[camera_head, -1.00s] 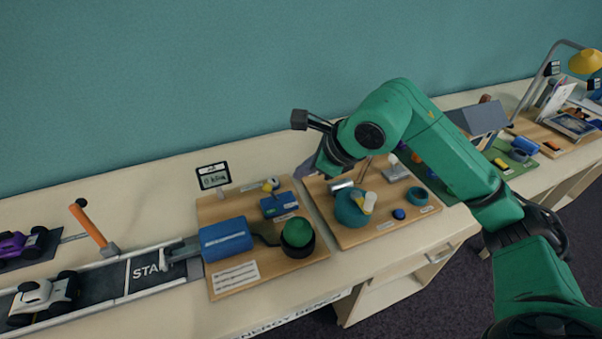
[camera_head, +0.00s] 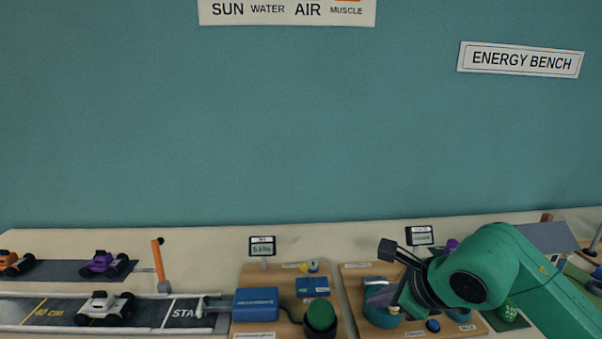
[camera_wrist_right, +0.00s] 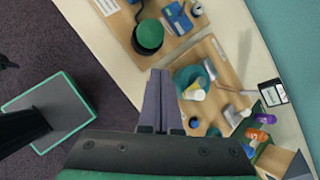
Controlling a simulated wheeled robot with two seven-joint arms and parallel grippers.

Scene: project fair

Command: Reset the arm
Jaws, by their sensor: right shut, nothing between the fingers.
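My right arm comes in from the lower right in the head view. Its right gripper (camera_head: 383,298) points down and to the left over the second wooden board (camera_head: 352,288) and hides part of it. In the right wrist view the two fingers of the right gripper (camera_wrist_right: 161,85) lie together, shut and empty. Beyond them, to their right in the picture, is a teal round vessel (camera_wrist_right: 184,76) with a white and yellow piece. I cannot tell the height of the fingers above the board.
Another wooden board (camera_head: 246,282) holds a blue box (camera_head: 256,304) and a green dome button (camera_head: 320,315). A track (camera_head: 62,313) with a white car (camera_head: 104,308) and an orange lever (camera_head: 159,262) lie left. Small displays (camera_head: 262,246) stand behind the boards.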

